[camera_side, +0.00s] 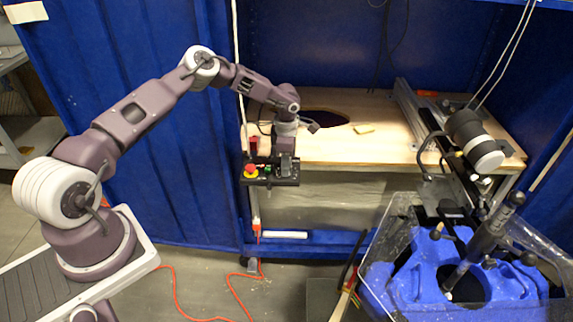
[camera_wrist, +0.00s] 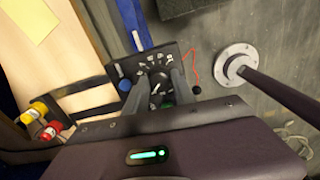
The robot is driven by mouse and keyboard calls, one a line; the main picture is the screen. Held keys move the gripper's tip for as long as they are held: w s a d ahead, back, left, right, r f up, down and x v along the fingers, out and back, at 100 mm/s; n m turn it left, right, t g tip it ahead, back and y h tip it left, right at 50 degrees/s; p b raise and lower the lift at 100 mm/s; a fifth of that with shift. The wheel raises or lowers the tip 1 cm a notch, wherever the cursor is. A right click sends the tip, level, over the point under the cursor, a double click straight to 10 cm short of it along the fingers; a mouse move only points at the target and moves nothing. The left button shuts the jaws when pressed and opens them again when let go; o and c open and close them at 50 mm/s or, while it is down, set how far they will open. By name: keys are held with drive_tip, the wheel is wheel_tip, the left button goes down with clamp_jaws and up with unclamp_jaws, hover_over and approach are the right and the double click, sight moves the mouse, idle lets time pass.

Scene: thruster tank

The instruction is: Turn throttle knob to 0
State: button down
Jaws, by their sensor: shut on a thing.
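The throttle knob (camera_wrist: 157,86) is a dark round knob with a pale pointer mark. It sits on a black control panel (camera_wrist: 155,59) with white markings around it, too small to read. My gripper (camera_wrist: 159,92) is shut on the knob, with one grey finger on each side of it. In the side view, my gripper (camera_side: 286,165) points down at the right part of the control box (camera_side: 268,182), which is fixed at the table's front edge. The knob is hidden there behind the fingers.
A red stop button with a yellow base (camera_side: 250,172) is on the left of the box. A blue knob (camera_wrist: 125,85) is close to my fingers. The wooden table (camera_side: 365,150) is behind. A blue thruster vehicle (camera_side: 440,270) stands front right.

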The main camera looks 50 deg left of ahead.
drive_tip(key=n, duration=0.4)
drive_tip(key=shift+n, duration=0.3)
drive_tip(key=n, duration=0.4)
drive_tip(key=shift+n, duration=0.3)
drive_tip(key=n, duration=0.5)
drive_tip(key=shift+n, duration=2.4)
drive_tip(key=c, duration=1)
unclamp_jaws()
drive_tip(key=shift+c, duration=0.2)
wheel_tip(320, 180, up, 7)
drive_tip(key=shift+r, duration=0.1)
